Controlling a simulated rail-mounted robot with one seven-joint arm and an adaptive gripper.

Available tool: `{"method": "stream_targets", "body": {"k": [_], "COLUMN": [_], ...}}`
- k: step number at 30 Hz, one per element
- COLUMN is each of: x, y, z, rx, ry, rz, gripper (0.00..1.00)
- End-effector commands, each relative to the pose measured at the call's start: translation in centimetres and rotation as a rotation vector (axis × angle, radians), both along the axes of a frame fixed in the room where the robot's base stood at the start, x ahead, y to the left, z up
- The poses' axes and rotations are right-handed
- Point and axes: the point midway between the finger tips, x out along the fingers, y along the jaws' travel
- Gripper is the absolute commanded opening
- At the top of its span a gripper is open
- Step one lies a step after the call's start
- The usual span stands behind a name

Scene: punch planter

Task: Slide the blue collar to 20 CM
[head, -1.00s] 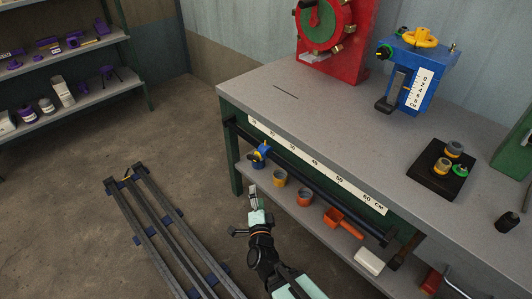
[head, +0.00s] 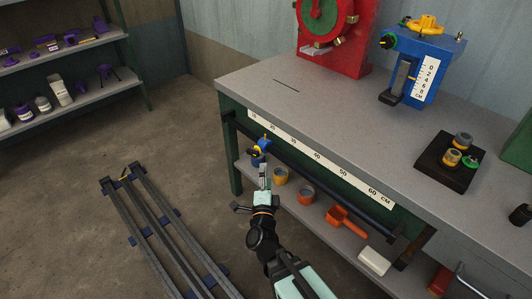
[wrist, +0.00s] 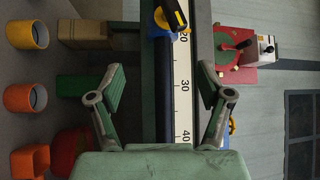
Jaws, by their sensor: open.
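The blue collar (head: 259,153) sits on the dark rail (head: 315,184) along the bench's front, near its left end. It has a yellow-and-black knob (wrist: 176,15). In the wrist view the collar (wrist: 161,20) is at the top edge, partly cut off, beside the 20 mark of the white scale (wrist: 184,90). I cannot tell its exact reading. My gripper (head: 264,170) is just below and in front of the collar in the head view. In the wrist view my gripper (wrist: 162,72) is open and empty, its fingers on either side of the rail and scale, short of the collar.
Orange and yellow cups (head: 280,175), an orange scoop (head: 346,220) and a white block (head: 373,261) are on the shelf under the bench. A blue device (head: 425,70) and a black tray (head: 430,174) stand on top. A low metal frame (head: 150,220) lies on the floor at left.

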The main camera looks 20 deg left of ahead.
Motion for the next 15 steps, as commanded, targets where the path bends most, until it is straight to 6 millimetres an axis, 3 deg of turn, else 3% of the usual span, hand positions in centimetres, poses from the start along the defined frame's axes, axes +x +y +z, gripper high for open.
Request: {"method": "stream_targets", "body": {"k": [15], "x": [0.94], "y": [0.32], "z": [-0.28], "rx": [0.004], "ry": [-0.003], "rz": [0.008], "gripper": [0.78]}}
